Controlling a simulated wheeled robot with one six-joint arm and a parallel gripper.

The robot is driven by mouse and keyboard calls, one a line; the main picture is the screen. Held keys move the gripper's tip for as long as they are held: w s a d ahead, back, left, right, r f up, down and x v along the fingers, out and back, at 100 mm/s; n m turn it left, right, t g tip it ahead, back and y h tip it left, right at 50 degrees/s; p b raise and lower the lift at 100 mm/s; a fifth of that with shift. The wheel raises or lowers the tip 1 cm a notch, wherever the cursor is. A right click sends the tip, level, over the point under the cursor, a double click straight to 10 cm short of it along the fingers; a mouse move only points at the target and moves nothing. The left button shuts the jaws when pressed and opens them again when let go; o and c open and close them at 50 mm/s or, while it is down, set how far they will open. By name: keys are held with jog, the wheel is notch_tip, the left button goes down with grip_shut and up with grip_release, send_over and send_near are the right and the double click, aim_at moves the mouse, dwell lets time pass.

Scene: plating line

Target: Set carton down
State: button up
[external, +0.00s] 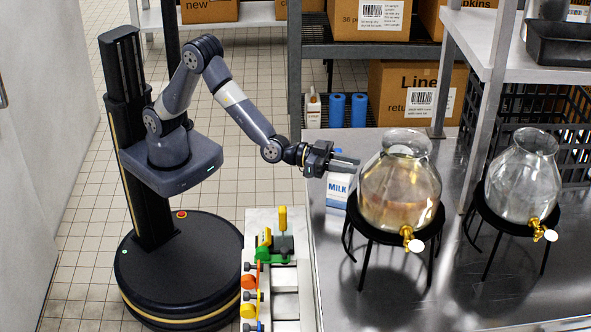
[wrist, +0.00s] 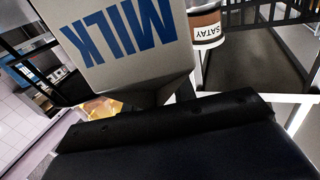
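The white milk carton (external: 338,191) with blue lettering is upright at the left end of the steel counter (external: 335,262), beside the nearest glass dispenser. My gripper (external: 345,161) reaches in from the left at the height of its top, with the fingers around the top end. In the wrist view the carton (wrist: 125,42) fills the upper middle, its lettering upside down, and its narrowed top runs down to the dark fingers (wrist: 163,95). The gripper looks shut on that top. I cannot tell whether the carton's base touches the counter.
A glass dispenser (external: 400,190) with a brass tap stands on a black stand just right of the carton. A second dispenser (external: 521,180) is further right. A SATAY jar (wrist: 207,25) shows in the wrist view.

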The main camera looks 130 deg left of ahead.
jog(key=shift+r, duration=0.2)
jog(key=b+v, duration=0.1)
jog(key=v, duration=1.1)
jog(key=shift+b, duration=0.35)
jog(key=shift+f, duration=0.15)
jog(key=p+x, duration=0.2)
jog(key=x, duration=1)
jog(key=shift+w, duration=0.1)
jog(key=shift+r, duration=1)
